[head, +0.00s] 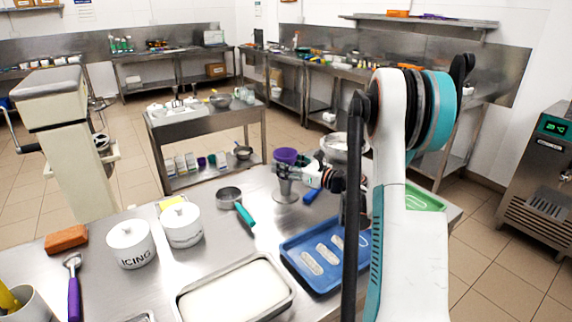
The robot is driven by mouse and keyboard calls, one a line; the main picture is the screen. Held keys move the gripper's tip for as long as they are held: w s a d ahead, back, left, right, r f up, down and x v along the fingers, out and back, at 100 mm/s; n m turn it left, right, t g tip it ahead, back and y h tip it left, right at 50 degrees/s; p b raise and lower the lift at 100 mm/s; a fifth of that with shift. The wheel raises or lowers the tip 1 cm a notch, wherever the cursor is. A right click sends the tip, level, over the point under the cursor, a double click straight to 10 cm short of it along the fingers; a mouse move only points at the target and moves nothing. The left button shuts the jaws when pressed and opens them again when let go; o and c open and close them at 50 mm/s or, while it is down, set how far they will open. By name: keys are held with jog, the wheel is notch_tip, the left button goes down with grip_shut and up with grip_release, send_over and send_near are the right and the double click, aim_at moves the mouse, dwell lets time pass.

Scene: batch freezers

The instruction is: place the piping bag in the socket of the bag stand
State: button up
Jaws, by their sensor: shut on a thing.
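The piping bag (286,156) appears as a small purple, open-topped shape, upright above the work table. My gripper (291,170) reaches it from the right and is shut on it just below its purple top. A grey metal piece that looks like the bag stand (286,192) is directly below the bag. The bag's lower end is hidden by my fingers and the stand's rim, so I cannot tell whether it is inside the socket or just above it.
A pan with a teal handle (229,194) is left of the stand. A blue tray (311,285) with pale strips lies in front. White pots (131,244), a metal tray (290,297) and a metal bowl (335,142) are also on the table. A blue-handled item lies beside the stand.

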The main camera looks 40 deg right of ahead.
jog(key=o, duration=1)
jog(key=shift+f, duration=0.1)
jog(key=shift+s+r+p, duration=0.1)
jog(key=shift+r+p, duration=0.25)
jog(key=shift+r, duration=0.05)
jog(key=p+v, duration=0.2)
jog(key=v, duration=0.9)
jog(key=shift+s+d, duration=0.15)
jog(key=shift+s, duration=0.2)
